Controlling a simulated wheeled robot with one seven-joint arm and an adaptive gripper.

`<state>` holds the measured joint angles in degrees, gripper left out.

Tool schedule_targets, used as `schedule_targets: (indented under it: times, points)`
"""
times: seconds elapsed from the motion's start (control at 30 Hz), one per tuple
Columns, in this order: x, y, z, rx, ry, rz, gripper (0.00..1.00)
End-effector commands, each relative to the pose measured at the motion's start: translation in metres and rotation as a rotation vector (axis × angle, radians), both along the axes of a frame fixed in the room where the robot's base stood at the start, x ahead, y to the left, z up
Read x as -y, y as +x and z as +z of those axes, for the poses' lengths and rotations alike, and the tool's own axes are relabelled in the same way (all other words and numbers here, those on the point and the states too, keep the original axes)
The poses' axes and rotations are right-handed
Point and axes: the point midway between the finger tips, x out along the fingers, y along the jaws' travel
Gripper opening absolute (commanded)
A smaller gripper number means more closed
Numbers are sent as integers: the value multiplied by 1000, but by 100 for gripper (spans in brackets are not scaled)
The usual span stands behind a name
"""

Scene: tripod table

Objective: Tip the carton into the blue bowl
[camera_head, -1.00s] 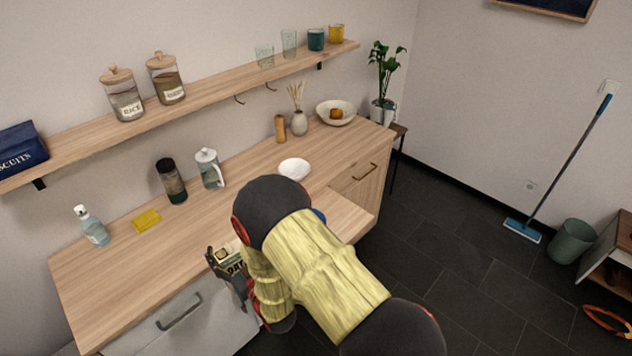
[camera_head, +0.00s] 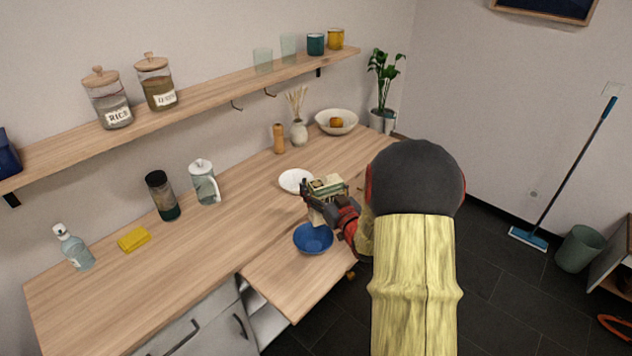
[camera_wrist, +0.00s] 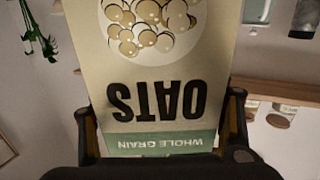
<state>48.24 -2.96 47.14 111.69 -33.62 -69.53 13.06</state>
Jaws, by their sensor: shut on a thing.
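The blue bowl (camera_head: 313,238) sits on the pulled-out wooden board at the counter's front. My gripper (camera_head: 318,200) is shut on the oats carton (camera_head: 328,187), up and just behind the bowl in the head view. In the wrist view the carton (camera_wrist: 160,75) fills the middle, its "OATS" label upside down, with the finger of my gripper (camera_wrist: 162,140) on either side. The carton's opening is hidden, and I see nothing pouring. The inside of the bowl that shows is plain blue.
A white plate or shallow bowl (camera_head: 295,181) lies just behind the carton. A pitcher (camera_head: 204,182), a dark jar (camera_head: 162,195), a yellow sponge (camera_head: 134,240) and a spray bottle (camera_head: 73,248) stand to the left. The pull-out board (camera_head: 290,280) is clear left of the bowl.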

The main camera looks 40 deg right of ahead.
Motion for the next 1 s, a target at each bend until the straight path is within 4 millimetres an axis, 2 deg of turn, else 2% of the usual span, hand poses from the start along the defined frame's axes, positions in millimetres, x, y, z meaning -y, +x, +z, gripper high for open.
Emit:
schedule_targets:
  times: [0.27,1.0]
  points:
    - [6,-4,-4,1,0,-5,30]
    - [5,-4,-38,1,0,-6,30]
